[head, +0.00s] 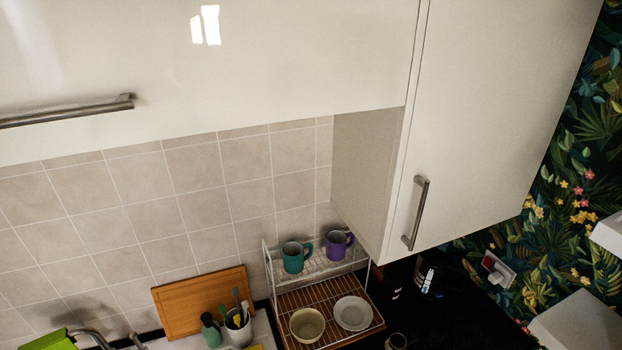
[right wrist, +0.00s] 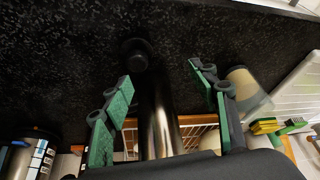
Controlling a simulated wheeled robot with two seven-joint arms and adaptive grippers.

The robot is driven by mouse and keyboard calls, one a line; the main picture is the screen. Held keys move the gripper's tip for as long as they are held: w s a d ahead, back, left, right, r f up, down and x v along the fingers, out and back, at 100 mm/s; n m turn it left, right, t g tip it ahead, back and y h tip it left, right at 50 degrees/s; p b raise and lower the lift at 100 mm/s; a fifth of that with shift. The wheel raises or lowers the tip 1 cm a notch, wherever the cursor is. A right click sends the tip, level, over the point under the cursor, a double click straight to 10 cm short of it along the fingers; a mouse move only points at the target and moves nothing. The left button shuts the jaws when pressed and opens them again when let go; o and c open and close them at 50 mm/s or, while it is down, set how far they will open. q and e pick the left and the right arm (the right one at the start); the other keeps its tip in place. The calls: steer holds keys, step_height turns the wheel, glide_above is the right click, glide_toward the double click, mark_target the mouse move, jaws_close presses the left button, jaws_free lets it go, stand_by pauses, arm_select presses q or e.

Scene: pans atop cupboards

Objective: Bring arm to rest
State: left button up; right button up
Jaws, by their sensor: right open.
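My right gripper (right wrist: 160,82) shows in the right wrist view with its two green-padded fingers spread wide. A shiny metal cylinder (right wrist: 160,120) with a dark round end shows between the fingers. There is a visible gap on both sides, and I cannot tell how far it is from the gripper. Neither gripper can be made out in the head view. My left gripper is not in view. The white wall cupboards (head: 500,110) are shut, with bar handles, in the head view. Their tops are not visible, and no pan is seen.
A dish rack (head: 325,298) holds a teal mug (head: 294,257), a purple mug (head: 339,246) and bowls. A wooden board (head: 190,300) leans on the tiles beside a utensil pot (head: 238,332). A dark speckled surface (right wrist: 60,60) and a beige cup (right wrist: 248,95) show near the right gripper.

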steer(key=shift+n+y, duration=0.3)
steer(key=shift+y, duration=0.2)
steer(key=a, duration=0.2)
steer(key=s+a, duration=0.1)
steer(key=a, duration=0.2)
steer(key=a+f, duration=0.1)
steer(key=a, duration=0.1)
steer(key=shift+s+a, duration=0.15)
steer(key=shift+s, duration=0.1)
steer(key=s+a+r+t, duration=0.1)
steer(key=a, duration=0.4)
steer(key=s+d+r+m+g+h, duration=0.1)
steer(key=s+d+m+h, duration=0.55)
steer(key=s+d, duration=0.7)
steer(key=s+a+f+g+y+b, duration=0.2)
steer(key=f+b, duration=0.7)
steer(key=f, duration=2.8)
steer(key=s+f+b, duration=0.4)
steer(key=s+f, duration=0.6)
steer(key=f, duration=0.4)
steer(key=s+a+f+b, duration=0.1)
steer(key=s+f+b, duration=0.4)
steer(key=s+f, duration=0.5)
step_height(320, 180, down, 5)
steer(key=shift+s+a+g+b, duration=0.3)
steer(key=shift+s, duration=0.05)
